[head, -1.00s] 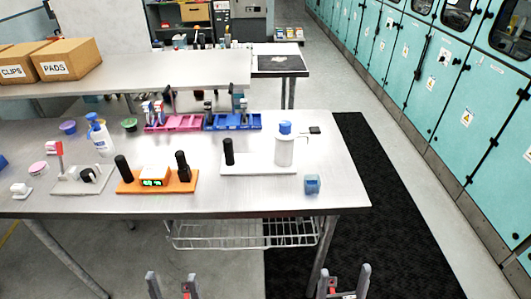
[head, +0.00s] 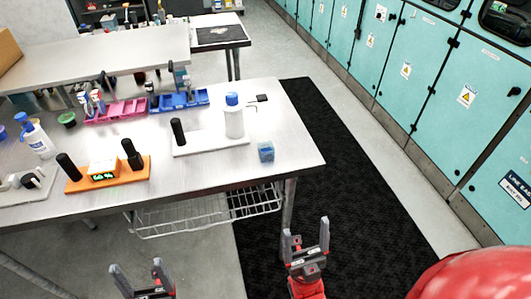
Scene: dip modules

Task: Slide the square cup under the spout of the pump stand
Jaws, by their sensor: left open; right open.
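The square cup (head: 266,152) is small and blue and stands on the steel table near its right front corner. The pump stand (head: 205,143) is a white base behind and left of the cup, with a black post (head: 178,132) and a white bottle with a blue cap (head: 234,119). A thin spout with a dark end (head: 262,98) reaches right from the bottle. The cup is in front of the spout, not under it. My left gripper (head: 139,279) is open and empty, below the table front. My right gripper (head: 307,240) is open and empty, in front of the table's right corner.
An orange device (head: 107,170) with a display stands left of the pump stand. Pink (head: 118,111) and blue (head: 180,101) bins sit at the back. A white spray bottle (head: 38,139) is further left. A wire shelf (head: 210,210) hangs under the table. The tabletop around the cup is clear.

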